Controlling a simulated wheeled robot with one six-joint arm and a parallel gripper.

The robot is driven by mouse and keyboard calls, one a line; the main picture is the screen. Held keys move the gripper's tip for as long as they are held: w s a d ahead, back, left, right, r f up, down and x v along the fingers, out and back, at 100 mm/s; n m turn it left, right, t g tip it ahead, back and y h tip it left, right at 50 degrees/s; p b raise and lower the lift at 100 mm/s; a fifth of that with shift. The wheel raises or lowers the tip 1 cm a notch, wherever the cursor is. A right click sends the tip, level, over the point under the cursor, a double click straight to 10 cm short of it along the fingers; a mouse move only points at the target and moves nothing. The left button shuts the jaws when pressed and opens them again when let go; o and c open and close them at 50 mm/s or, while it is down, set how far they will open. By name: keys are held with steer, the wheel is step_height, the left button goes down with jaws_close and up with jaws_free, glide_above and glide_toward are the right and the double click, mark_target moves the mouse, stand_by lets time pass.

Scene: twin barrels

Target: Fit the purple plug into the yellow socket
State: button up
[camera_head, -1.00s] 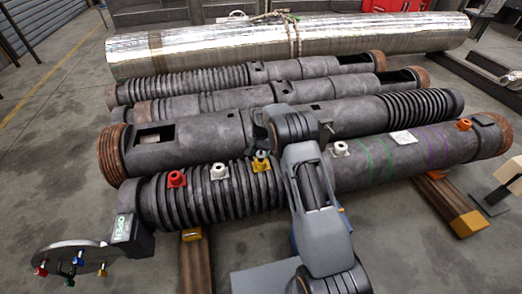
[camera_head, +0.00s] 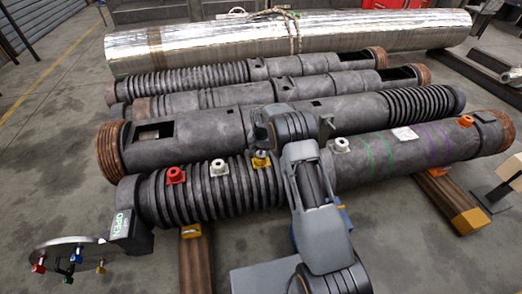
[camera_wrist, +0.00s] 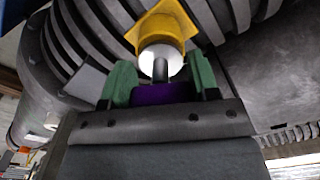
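The yellow socket (camera_head: 261,160) stands on top of the ribbed section of the front barrel, just left of my arm. In the wrist view the yellow socket (camera_wrist: 163,26) is at the top centre, with a bright white round mouth facing my gripper. My gripper (camera_wrist: 163,80) has green fingers shut on the purple plug (camera_wrist: 160,94). The plug's grey pin points at the socket mouth and overlaps it in the picture. I cannot tell whether the pin tip is inside it.
A red socket (camera_head: 175,175) and a white socket (camera_head: 219,169) stand left of the yellow one. Another white socket (camera_head: 340,146) and an orange one (camera_head: 466,122) are to the right. A disc with coloured plugs (camera_head: 70,256) is at lower left. More barrels lie behind.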

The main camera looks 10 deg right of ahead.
steer(key=o, duration=0.5)
steer(key=shift+o, duration=0.2)
step_height(320, 180, up, 14)
steer(key=p, duration=0.4)
steer(key=shift+f, duration=0.1)
steer(key=s+r+n+t+p, duration=0.1)
steer(key=s+r+p, duration=0.4)
steer(key=r, duration=0.4)
steer(key=s+r+n+p, duration=0.1)
steer(key=s+r+p, duration=0.3)
steer(key=r, duration=0.6)
steer(key=s+r+n+t+p, duration=0.1)
steer(key=s+r+p, duration=0.4)
steer(key=r, duration=0.4)
steer(key=s+r+n+p, duration=0.1)
steer(key=s+r+p, duration=0.4)
steer(key=s, duration=0.4)
steer(key=s+r+n+t+p, duration=0.1)
steer(key=s+r+n+p, duration=0.1)
steer(key=s+r+p, duration=0.4)
steer(key=s, duration=0.3)
steer(key=shift+s+r+t, duration=0.3)
steer(key=shift+r, duration=0.05)
